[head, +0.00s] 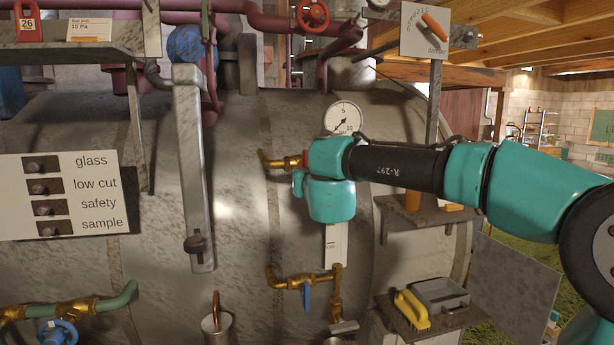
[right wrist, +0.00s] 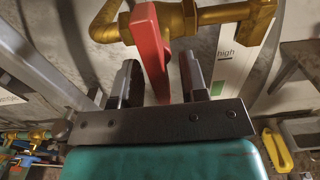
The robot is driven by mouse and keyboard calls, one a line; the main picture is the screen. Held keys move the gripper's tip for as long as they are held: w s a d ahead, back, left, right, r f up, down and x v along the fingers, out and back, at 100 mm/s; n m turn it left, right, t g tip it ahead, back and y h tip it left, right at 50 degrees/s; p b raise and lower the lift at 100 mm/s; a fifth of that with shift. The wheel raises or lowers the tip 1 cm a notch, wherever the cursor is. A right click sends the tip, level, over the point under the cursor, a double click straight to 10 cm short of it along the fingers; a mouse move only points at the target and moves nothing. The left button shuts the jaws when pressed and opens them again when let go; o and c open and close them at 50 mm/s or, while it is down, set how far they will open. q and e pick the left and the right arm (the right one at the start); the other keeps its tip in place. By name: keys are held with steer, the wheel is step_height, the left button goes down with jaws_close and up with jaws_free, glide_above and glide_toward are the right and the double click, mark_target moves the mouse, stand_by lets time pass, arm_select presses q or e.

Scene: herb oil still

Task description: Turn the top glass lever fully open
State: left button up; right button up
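The top glass lever is a red handle (right wrist: 150,45) on a brass valve (right wrist: 205,18) in the right wrist view. In the head view only a sliver of the red lever (head: 306,158) shows beside the brass elbow (head: 275,162), with the rest behind my right arm. My right gripper (right wrist: 160,65) has one dark finger on each side of the lever. A gap shows on the right side, and the left finger is close to it. The fingers are not closed on it. My left gripper is not in view.
A lower brass valve (head: 292,283) with a blue lever (head: 306,298) sits below. A pressure gauge (head: 342,118) is just above my right wrist. A grey vertical bar (head: 190,150) stands left. A shelf below right holds a yellow brush (head: 412,309) and a grey tray (head: 440,293).

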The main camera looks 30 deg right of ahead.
jaws_close()
stand_by(0.3)
steer(key=shift+d+n, duration=0.1)
steer(key=shift+n, duration=0.3)
steer(key=n, duration=0.3)
steer(key=shift+d+n, duration=0.2)
steer(key=shift+n, duration=0.1)
steer(key=n, duration=0.4)
steer(key=r+n, duration=0.1)
steer(key=n, duration=0.8)
steer(key=shift+s+d+r+n, duration=0.2)
steer(key=shift+d+n, duration=0.2)
